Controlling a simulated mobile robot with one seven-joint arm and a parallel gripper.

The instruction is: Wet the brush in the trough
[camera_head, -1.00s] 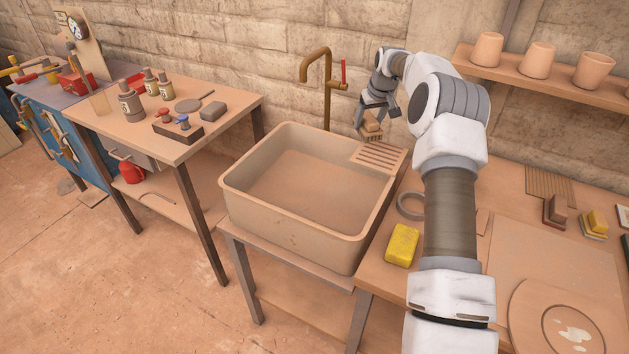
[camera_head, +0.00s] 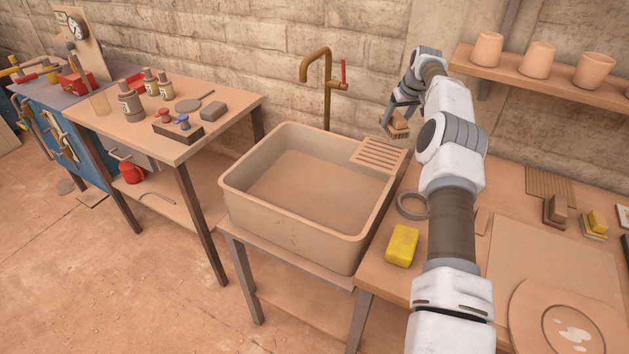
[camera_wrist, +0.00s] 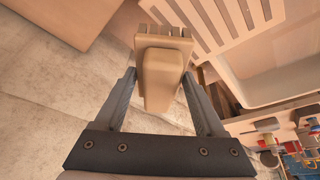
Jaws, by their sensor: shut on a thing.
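The trough (camera_head: 285,225) is a tan, deep rectangular basin on a stand in the middle of the head view. Its inside floor looks flat and brownish; I cannot tell whether it holds water. My gripper (camera_wrist: 158,80) is shut on the brush, a tan wooden block with a ridged bristle end (camera_wrist: 163,45). In the head view the brush (camera_head: 398,123) hangs with its bristles downward, in the air near the trough's back right corner, apart from the basin. The trough's slatted ledge (camera_wrist: 235,22) and wall show at the right of the wrist view.
A brass tap (camera_head: 326,85) with a red lever stands behind the trough. A shelf of clay pots (camera_head: 538,60) is at upper right. A yellow sponge (camera_head: 402,245) and a grey ring (camera_head: 412,206) lie right of the trough. Space above the basin is clear.

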